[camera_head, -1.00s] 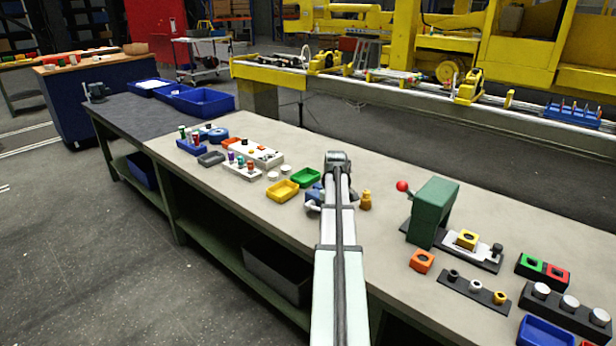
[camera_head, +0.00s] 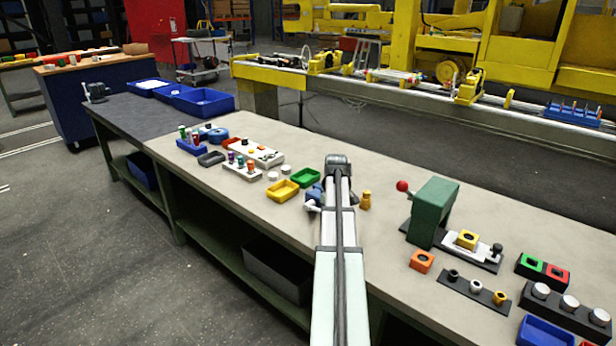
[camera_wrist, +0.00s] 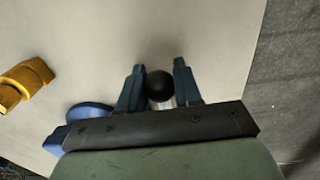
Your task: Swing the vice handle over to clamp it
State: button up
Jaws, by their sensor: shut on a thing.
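The vice (camera_head: 315,192) is a small blue piece on the bench in the head view, partly hidden behind my arm. In the wrist view its blue rounded part (camera_wrist: 90,112) shows left of my fingers. The vice handle (camera_wrist: 160,86) has a black ball end on a pale metal rod. My gripper (camera_wrist: 159,67) has two blue fingers, one on each side of the handle, and is shut on it. The lower part of the handle is hidden behind the dark gripper bar. The fingers are hidden by the arm in the head view.
Yellow (camera_head: 283,191) and green (camera_head: 306,178) trays lie to the left. A green press with a red knob (camera_head: 434,210) stands to the right.

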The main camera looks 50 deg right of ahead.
jog(key=o, duration=0.5)
jog(key=shift+o, duration=0.2)
jog(key=shift+r, duration=0.25)
jog(key=shift+c, duration=0.4)
jog(key=c, duration=0.5)
jog(key=shift+o, duration=0.2)
jog(key=shift+d+f, duration=0.1)
jog(key=shift+f, duration=0.6)
